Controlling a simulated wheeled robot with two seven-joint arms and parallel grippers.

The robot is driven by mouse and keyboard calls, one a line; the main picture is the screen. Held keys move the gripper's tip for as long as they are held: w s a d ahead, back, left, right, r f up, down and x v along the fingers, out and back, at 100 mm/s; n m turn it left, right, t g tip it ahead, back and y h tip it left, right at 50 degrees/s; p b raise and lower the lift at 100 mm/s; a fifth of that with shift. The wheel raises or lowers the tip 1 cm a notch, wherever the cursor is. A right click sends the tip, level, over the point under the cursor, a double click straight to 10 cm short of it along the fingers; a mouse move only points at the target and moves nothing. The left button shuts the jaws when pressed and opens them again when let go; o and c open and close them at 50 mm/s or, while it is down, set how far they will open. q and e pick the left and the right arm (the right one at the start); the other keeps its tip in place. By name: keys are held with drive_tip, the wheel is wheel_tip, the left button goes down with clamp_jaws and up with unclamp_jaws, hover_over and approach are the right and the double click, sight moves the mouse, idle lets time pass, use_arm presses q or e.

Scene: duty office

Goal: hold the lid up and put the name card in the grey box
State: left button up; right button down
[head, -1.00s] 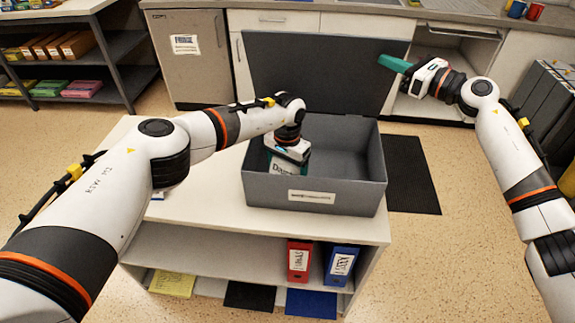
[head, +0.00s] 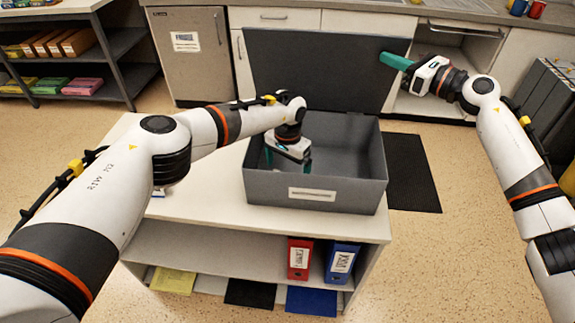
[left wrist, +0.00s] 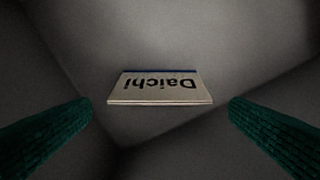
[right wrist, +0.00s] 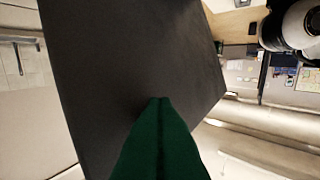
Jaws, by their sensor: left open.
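The grey box (head: 262,190) stands on the white-topped cabinet with its lid (head: 320,75) raised at the back. My right gripper (head: 383,58) is shut, its fingertips against or very near the lid's face by the upper right edge; in the right wrist view its fingers (right wrist: 160,102) are together with nothing visible between them. My left gripper (head: 288,165) is open and points down inside the box's left part. In the left wrist view the name card (left wrist: 160,88), reading "Daichi", is in the box beyond the open fingers and apart from them. The box's front wall hides it in the head view.
The white cabinet top (head: 200,190) has bare room left of the box. Red (head: 299,260) and blue binders (head: 341,263) stand on the shelf below. A dark mat (head: 412,175) lies on the floor at right.

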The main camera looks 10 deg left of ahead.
use_arm(q)
wheel_tip(320, 180, up, 15)
idle(1.6)
drive_tip(key=s+a, duration=0.3)
drive_tip(key=s, duration=1.8)
drive_tip(key=shift+s, duration=0.4)
use_arm(e)
drive_tip(key=shift+s+f, duration=0.25)
drive_tip(key=shift+s, duration=0.35)
drive_tip(key=shift+s+f, duration=0.3)
drive_tip(key=shift+s, duration=0.35)
drive_tip(key=shift+s+f, duration=0.25)
drive_tip(key=shift+s, duration=0.35)
